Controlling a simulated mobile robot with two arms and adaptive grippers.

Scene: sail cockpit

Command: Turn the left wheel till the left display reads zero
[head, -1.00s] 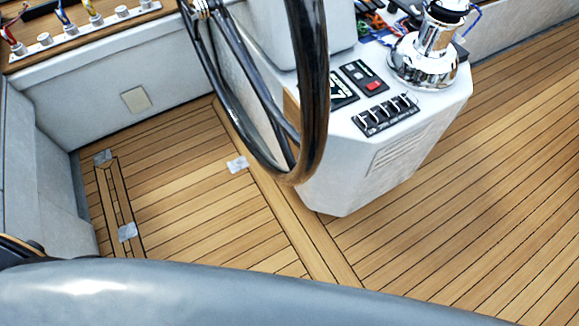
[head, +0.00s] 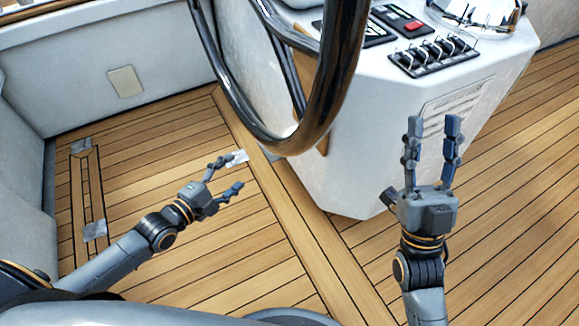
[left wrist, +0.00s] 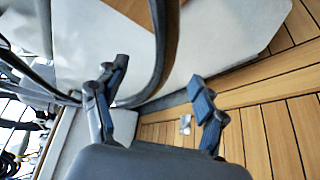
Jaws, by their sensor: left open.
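The left wheel (head: 345,70) has a dark glossy rim with a brownish lower part and stands in front of the white console. Its top is cut off. My left gripper (head: 231,173) is open and empty, below and left of the rim, apart from it. In the left wrist view the rim (left wrist: 165,45) shows beyond and between the spread fingers. A dark display panel (head: 376,32) on the console is partly hidden by the rim, and I cannot read it. My right gripper (head: 433,120) is open and empty in front of the console.
The white console (head: 345,165) carries a panel with a red button (head: 413,25), a row of switches (head: 435,53) and a chrome winch (head: 478,10). A white side wall (head: 70,95) bounds the left. The teak floor (head: 150,185) is clear.

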